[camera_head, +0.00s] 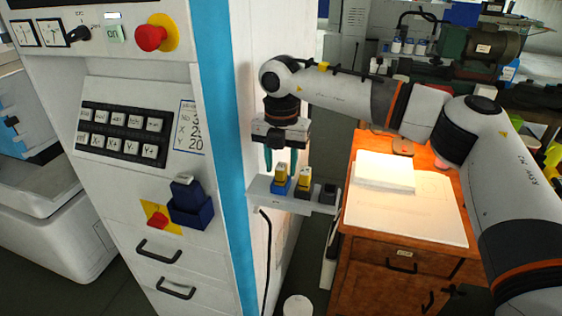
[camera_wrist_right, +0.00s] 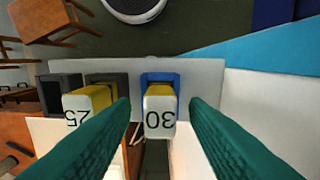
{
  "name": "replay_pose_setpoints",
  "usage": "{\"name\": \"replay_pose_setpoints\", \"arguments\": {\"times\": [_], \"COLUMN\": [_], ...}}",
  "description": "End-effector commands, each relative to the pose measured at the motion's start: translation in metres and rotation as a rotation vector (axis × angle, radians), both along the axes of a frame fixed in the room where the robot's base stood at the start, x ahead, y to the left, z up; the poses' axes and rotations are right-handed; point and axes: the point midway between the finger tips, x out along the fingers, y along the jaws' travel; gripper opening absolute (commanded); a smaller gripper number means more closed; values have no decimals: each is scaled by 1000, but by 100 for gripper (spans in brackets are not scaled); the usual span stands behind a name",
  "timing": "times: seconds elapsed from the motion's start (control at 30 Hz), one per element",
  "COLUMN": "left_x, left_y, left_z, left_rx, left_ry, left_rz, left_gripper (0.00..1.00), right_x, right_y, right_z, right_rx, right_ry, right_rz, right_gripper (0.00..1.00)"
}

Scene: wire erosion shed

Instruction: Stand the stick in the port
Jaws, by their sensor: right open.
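A stick with a yellow side and a white face marked 30 (camera_wrist_right: 159,112) stands in a blue socket of a white shelf; it also shows in the head view (camera_head: 281,173). A similar stick marked 25 (camera_wrist_right: 88,103) stands in the dark socket beside it. My right gripper (camera_head: 281,160) is open and points down above the stick marked 30. In the right wrist view its teal fingers lie on either side of that stick, with nothing gripped. A dark blue port (camera_head: 191,211) sits on the machine's front panel, with a greyish piece at its top. My left gripper is not in view.
The white shelf (camera_head: 262,191) juts from the machine's side and has another dark socket (camera_head: 328,193), apparently empty. A red button (camera_head: 151,37) and keypad (camera_head: 122,133) are on the panel. An orange-brown cabinet (camera_head: 366,256) with papers stands right of the shelf.

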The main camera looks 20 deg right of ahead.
Motion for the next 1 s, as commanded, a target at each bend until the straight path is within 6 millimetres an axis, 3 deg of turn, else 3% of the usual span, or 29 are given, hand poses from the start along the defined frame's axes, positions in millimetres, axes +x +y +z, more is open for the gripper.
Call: {"name": "replay_pose_setpoints", "arguments": {"times": [0.13, 0.3, 0.6, 0.8, 1.0], "left_x": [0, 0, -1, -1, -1], "left_y": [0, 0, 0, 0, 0], "left_z": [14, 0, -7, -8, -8], "left_rx": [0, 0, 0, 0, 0], "left_ry": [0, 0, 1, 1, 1], "left_rz": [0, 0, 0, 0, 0], "left_gripper": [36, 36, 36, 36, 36], "right_x": [0, 1, 1, 1, 1], "right_y": [0, 1, 0, 0, 0], "right_z": [18, 47, 110, 129, 132], "right_rx": [-1, 1, 1, 1, 1], "right_ry": [-3, -6, -3, -1, 1], "right_rz": [0, -1, -2, -1, 0], "right_gripper": [41, 41, 41, 41, 41]}}
